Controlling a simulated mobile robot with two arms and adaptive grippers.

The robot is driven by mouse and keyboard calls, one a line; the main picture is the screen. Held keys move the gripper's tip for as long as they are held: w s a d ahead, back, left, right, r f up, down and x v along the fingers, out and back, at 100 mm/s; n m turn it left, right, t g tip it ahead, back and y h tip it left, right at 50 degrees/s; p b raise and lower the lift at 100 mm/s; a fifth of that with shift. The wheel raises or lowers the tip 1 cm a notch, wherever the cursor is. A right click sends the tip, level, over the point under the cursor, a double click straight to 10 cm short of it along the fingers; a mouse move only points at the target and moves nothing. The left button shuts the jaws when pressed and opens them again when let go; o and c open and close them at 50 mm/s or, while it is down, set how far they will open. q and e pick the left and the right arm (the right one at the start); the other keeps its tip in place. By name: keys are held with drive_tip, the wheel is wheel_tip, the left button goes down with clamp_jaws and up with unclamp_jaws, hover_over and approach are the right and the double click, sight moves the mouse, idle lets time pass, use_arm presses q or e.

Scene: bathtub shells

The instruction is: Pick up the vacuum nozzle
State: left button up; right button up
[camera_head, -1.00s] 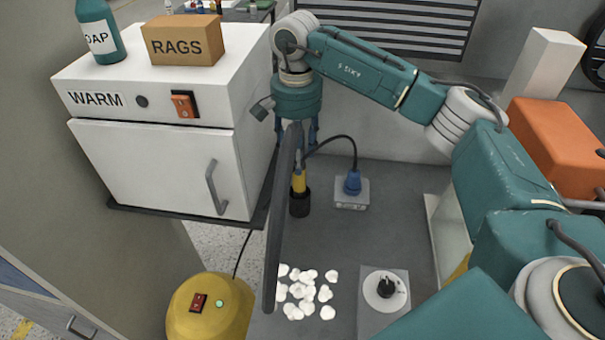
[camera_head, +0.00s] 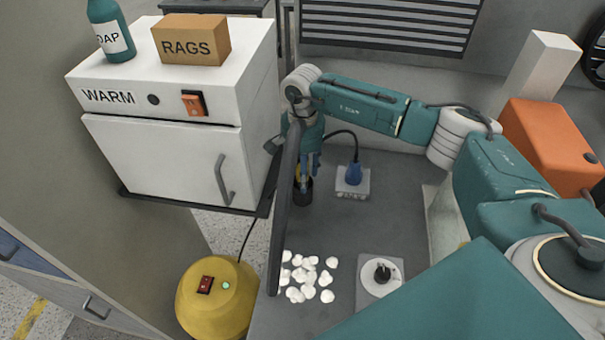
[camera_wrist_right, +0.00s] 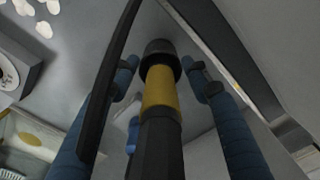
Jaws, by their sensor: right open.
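The vacuum nozzle has a black end (camera_head: 303,193) and a yellow band (camera_wrist_right: 159,92). It stands upright on the grey worktop, partly hidden by my gripper in the head view. My right gripper (camera_head: 307,178) is lowered over it from above. In the wrist view the blue fingers of my right gripper (camera_wrist_right: 162,78) are open on either side of the nozzle, with small gaps showing at both sides. My left gripper is not in view.
A white warming cabinet (camera_head: 165,160) stands close at left. A blue plug in a socket box (camera_head: 352,190) is just right of the nozzle. White shells (camera_head: 308,278) and a dial plate (camera_head: 394,265) lie nearer. A yellow vacuum body (camera_head: 215,310) is at lower left.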

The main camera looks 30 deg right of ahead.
drive_tip(key=shift+f, duration=0.15)
drive_tip(key=shift+c, duration=0.2)
clamp_jaws()
drive_tip(key=shift+w, duration=0.1)
